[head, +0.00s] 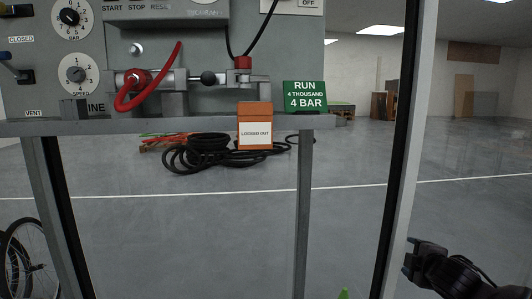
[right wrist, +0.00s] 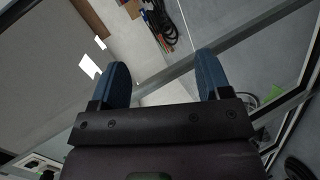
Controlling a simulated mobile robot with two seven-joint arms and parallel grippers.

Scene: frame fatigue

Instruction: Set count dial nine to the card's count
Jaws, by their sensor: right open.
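The green card (head: 305,96) stands at the right end of the rig's shelf and reads "RUN 4 THOUSAND 4 BAR". On the grey panel at the upper left are a round dial marked BAR (head: 72,17) and a round dial marked SPEED (head: 78,74). I see no dial labelled count; the panel is cut off at the top and left. My right gripper (head: 415,262) is at the lower right, well away from the dials and card. In the right wrist view its two blue fingers (right wrist: 162,63) are spread apart with nothing between them. My left gripper is out of view.
A red looped lever (head: 134,90) and clamps sit on the grey shelf (head: 200,123). An orange box (head: 254,118) marked "LOCKED OUT" hangs at its front. Upright frame posts (head: 410,120) stand between my right gripper and the panel. Black cable coils (head: 207,150) lie on the floor behind.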

